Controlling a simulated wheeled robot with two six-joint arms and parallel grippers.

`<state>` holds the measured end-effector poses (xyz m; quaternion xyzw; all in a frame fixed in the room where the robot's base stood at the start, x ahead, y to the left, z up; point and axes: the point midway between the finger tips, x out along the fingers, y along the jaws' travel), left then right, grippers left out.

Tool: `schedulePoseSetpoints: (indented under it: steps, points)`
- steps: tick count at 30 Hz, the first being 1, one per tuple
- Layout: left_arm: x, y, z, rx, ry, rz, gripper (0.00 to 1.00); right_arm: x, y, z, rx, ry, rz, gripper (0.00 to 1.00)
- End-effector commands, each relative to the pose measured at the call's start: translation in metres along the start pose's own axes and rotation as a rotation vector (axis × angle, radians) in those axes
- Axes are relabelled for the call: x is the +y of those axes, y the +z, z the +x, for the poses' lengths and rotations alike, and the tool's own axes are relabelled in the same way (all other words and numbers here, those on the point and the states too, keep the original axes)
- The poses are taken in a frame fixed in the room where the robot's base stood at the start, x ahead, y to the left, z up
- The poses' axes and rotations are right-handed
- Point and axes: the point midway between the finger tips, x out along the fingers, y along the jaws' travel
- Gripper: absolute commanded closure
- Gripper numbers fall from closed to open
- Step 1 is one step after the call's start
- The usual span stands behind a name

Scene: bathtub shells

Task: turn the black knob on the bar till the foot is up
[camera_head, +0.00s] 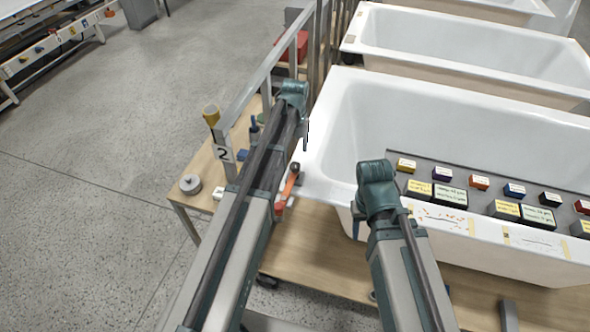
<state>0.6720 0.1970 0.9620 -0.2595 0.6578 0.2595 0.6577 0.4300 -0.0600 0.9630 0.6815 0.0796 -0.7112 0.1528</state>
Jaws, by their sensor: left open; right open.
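A small black knob (295,167) sits at the upper end of an orange-red bar (287,187) by the near left corner of the white bathtub shell (330,150). The bar slants down to the left, and my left arm partly covers its lower end. I cannot make out the foot or whether it is up. My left gripper (304,132) is beyond the knob, near the tub's left rim, mostly hidden behind its own wrist; it is open and apart from the knob. My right gripper (356,222) is open and empty, pointing down by the tub's near wall, right of the knob.
A wooden bench (315,240) carries the tub. A round metal piece (190,184) lies on the bench's left end. A grey board with labelled blocks (450,195) spans the tub.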

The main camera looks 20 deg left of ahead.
Motion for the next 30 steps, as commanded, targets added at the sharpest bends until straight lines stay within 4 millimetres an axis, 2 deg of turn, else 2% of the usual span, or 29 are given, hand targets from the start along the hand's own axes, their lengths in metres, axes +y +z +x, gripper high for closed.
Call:
schedulePoseSetpoints:
  steps: [1, 12, 17, 25, 26, 30]
  points:
    - [0.0, 0.0, 0.015, 0.0, 0.0, 0.0, 0.24, -0.002, -0.001, 0.015, 0.0, 0.0, 0.0, 0.5]
    - [0.0, 0.0, 0.063, 0.0, 0.0, 0.0, 0.24, -0.006, -0.004, 0.063, 0.0, 0.0, 0.0, 0.5]
    - [0.0, 0.0, 0.07, 0.0, 0.0, 0.0, 0.24, -0.007, -0.004, 0.07, 0.0, 0.0, 0.0, 0.5]
    - [0.0, 0.0, 0.069, 0.0, 0.0, 0.0, 0.24, -0.007, -0.004, 0.069, 0.0, 0.0, 0.0, 0.5]
    - [0.0, 0.0, 0.069, 0.0, 0.0, 0.0, 0.28, -0.007, -0.004, 0.069, 0.0, 0.0, 0.0, 0.5]
    - [0.0, 0.0, 0.069, 0.0, 0.0, 0.0, 0.53, -0.007, -0.004, 0.069, 0.0, 0.0, 0.0, 0.5]
